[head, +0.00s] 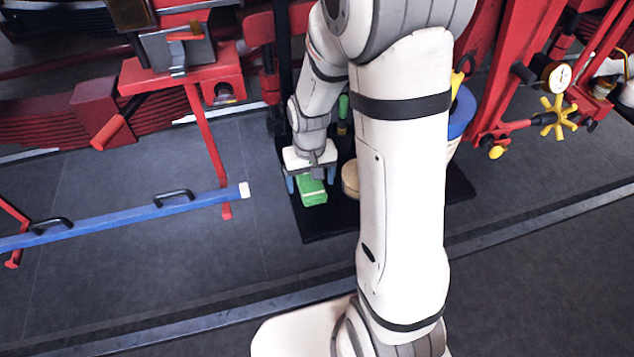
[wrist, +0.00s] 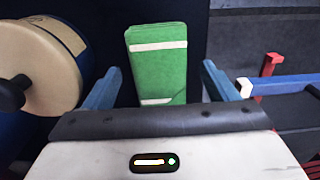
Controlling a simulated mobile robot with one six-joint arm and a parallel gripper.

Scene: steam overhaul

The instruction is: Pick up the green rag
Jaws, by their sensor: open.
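The green rag (head: 312,191) lies folded on a black mat (head: 325,225) in the head view. It also shows in the wrist view (wrist: 158,65), green with two pale stripes, upper middle. My gripper (head: 310,184) is above the rag, with its blue fingers on either side. In the wrist view my gripper (wrist: 160,82) is open, with the rag between the fingers and a gap visible on each side. The near end of the rag is hidden by the gripper body. I cannot tell how far the fingertips are above the mat.
A round tan-topped item (wrist: 45,65) stands close left of the gripper in the wrist view. A blue bar (head: 130,218) with black handles lies left of the mat. A blue container (head: 461,112) stands right, behind my arm. Red machinery lines the back. The front floor is clear.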

